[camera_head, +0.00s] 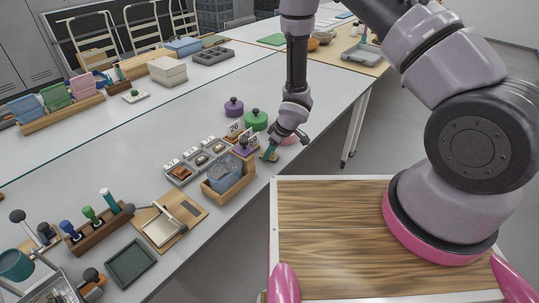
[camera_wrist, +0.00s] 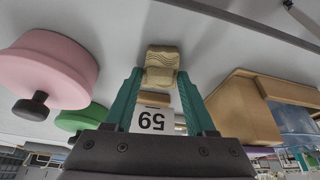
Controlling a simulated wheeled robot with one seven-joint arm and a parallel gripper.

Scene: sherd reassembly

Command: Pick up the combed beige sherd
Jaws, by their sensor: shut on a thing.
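The combed beige sherd (camera_wrist: 161,66) shows wavy grooves across its face in the wrist view. It sits between the teal fingertips of my gripper (camera_wrist: 160,80), which is shut on it. In the head view my gripper (camera_head: 270,152) reaches down at the right edge of the long white table, and a small tan bit of the sherd (camera_head: 274,158) shows by the fingertips. I cannot tell whether the sherd touches the table.
A pink lidded round thing (camera_wrist: 52,72) and a green one (camera_wrist: 82,118) stand close by. A card reading 59 (camera_wrist: 152,121) stands upside down in view. A wooden box with a blue container (camera_head: 228,178) and a grey compartment tray (camera_head: 187,179) are near.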

